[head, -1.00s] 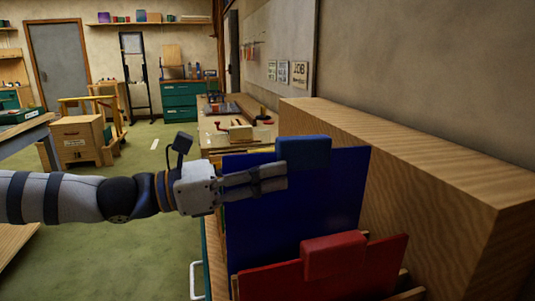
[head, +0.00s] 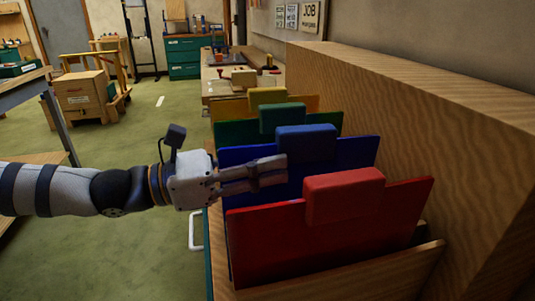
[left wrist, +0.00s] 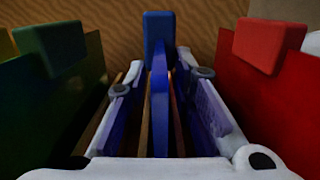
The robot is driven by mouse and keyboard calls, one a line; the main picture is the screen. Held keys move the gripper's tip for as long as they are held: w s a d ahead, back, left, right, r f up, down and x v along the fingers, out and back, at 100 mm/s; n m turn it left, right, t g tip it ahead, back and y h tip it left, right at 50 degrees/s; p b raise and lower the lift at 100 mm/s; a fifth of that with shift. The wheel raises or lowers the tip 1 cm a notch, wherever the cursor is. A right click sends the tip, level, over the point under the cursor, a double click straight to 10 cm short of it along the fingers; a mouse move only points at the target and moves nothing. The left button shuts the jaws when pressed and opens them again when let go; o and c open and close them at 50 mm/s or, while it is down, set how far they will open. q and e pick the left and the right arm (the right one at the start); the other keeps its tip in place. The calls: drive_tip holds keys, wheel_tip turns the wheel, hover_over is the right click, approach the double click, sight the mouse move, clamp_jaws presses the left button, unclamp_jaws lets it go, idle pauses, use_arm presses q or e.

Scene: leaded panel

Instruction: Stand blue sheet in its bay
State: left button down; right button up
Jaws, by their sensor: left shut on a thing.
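The blue sheet (head: 355,153) stands nearly upright between the green sheet (head: 233,131) and the red sheet (head: 265,245), with a blue block (head: 306,143) at its top edge. My left gripper (head: 284,171) reaches in from the left and is shut on the blue sheet near the block. In the left wrist view the sheet (left wrist: 160,115) runs edge-on between the two fingers, above wooden slats (left wrist: 145,135). The sheet's lower edge is hidden by the red sheet, so I cannot tell how it is seated. My right gripper is not in view.
A yellow sheet (head: 300,103) with a yellow block stands behind the green one. A wooden board (head: 370,270) crosses the rack's near end. A tall wooden box (head: 430,120) borders the right side. Green floor (head: 110,240) lies open at left.

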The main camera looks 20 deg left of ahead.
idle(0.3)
use_arm(q)
drive_tip(key=c, duration=1.3)
unclamp_jaws()
drive_tip(key=v, duration=1.2)
